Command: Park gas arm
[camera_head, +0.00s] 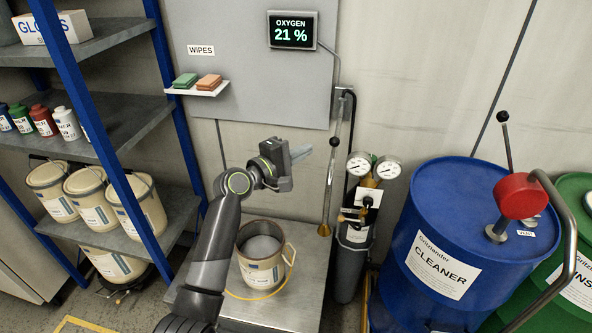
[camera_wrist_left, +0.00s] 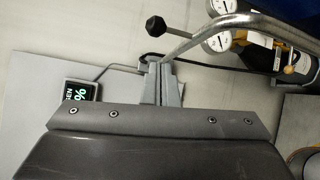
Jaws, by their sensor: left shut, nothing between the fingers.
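The gas arm (camera_head: 332,165) is a thin metal tube. In the head view it runs from the wall bracket beside the gas cylinder down to a brass-coloured end. In the wrist view a metal tube (camera_wrist_left: 245,22) curves across the top, with a rod and black knob (camera_wrist_left: 155,26) beside it. My left gripper (camera_head: 304,152) is shut and empty, its fingers pointing right, just left of the gas arm in the head view. Its closed fingertips (camera_wrist_left: 160,68) appear below the tube in the wrist view; contact cannot be told. My right gripper is not in view.
An open can (camera_head: 262,272) stands on the metal platform (camera_head: 297,312) below my left arm. The gas cylinder (camera_head: 350,262) with gauges stands right of the gas arm. A blue drum (camera_head: 408,262) with a red-headed pump (camera_head: 520,196) is further right. A blue-framed shelf (camera_head: 125,62) is left.

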